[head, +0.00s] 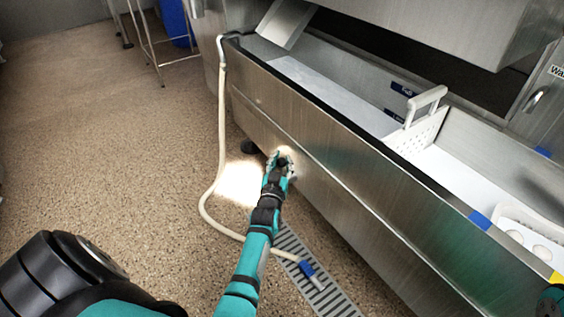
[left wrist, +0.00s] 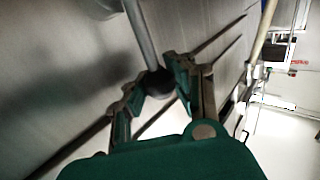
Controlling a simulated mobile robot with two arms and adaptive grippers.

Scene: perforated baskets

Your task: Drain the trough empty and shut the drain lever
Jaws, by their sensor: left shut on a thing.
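The long steel trough (head: 315,120) runs diagonally across the head view. Its left part has a pale surface (head: 330,88) inside; I cannot tell whether this is water or bare floor. A dark blue label reading "Full" (head: 402,90) is on its inner wall, with another label below. My left gripper (head: 279,163) is at the trough's front, low down. In the left wrist view my left gripper (left wrist: 160,88) is shut on the black end of the grey drain lever (left wrist: 143,38). In the head view the gripper hides the lever. Only a sliver of my right arm shows at bottom right.
A cream hose (head: 221,130) hangs from the trough's left end to the floor, its blue nozzle (head: 308,269) over a floor grate (head: 335,295). A white tray (head: 510,212) holds pale round items. Open floor lies left.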

